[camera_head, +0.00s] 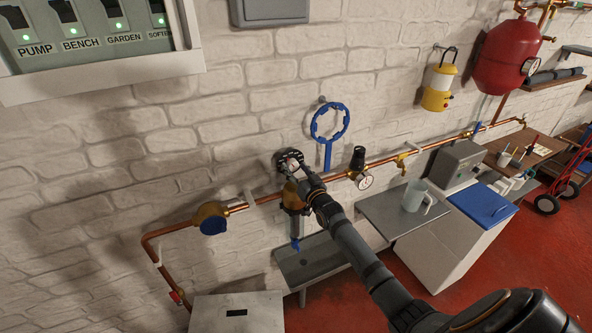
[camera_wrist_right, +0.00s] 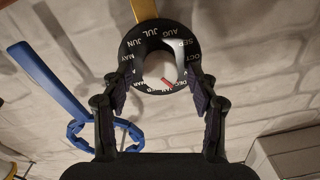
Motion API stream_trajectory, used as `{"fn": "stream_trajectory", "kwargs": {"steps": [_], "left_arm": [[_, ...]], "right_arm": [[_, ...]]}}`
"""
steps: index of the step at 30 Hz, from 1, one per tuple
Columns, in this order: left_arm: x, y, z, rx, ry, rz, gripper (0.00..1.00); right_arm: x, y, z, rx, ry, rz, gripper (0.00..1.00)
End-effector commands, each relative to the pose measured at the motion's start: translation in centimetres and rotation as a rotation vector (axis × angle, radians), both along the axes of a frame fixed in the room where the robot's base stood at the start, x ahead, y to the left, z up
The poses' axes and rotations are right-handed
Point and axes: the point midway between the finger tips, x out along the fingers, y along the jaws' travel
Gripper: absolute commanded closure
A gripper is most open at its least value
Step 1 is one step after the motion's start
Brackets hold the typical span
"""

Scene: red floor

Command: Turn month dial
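The month dial (camera_wrist_right: 133,48) is a round black ring with white month letters, seen near the top centre in the right wrist view. Its pale central knob (camera_wrist_right: 158,62) has a red mark at the lower right, near the DEC lettering. In the head view the dial (camera_head: 288,155) sits at the wall above the copper pipe, partly hidden by my right arm. My right gripper (camera_wrist_right: 160,88) has one finger at each side of the dial's lower rim. I cannot tell whether the fingers press on it. My left gripper is not in view.
A blue ring-headed tool (camera_head: 330,125) hangs on the wall just right of the dial and also shows in the wrist view (camera_wrist_right: 60,95). The copper pipe (camera_head: 262,197) runs below, with a gauge (camera_head: 365,181) to the right.

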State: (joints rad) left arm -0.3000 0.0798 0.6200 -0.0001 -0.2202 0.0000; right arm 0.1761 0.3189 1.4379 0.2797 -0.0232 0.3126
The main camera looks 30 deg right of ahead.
Motion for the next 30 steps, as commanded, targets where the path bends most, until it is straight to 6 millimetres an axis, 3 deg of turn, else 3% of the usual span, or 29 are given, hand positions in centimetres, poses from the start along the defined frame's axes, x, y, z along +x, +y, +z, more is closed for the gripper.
{"fn": "stream_trajectory", "kwargs": {"steps": [8,11,21,30], "left_arm": [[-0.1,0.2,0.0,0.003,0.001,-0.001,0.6],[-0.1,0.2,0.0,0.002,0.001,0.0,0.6],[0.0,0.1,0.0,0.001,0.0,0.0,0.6],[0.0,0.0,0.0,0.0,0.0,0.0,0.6]], "right_arm": [[0.0,0.0,0.3,-0.001,-0.001,0.002,0.4],[0.0,0.1,1.6,-0.004,-0.003,0.004,0.4],[0.0,0.0,8.6,-0.001,-0.003,0.0,0.4],[0.0,0.0,10.0,0.0,0.0,0.0,0.4]]}}
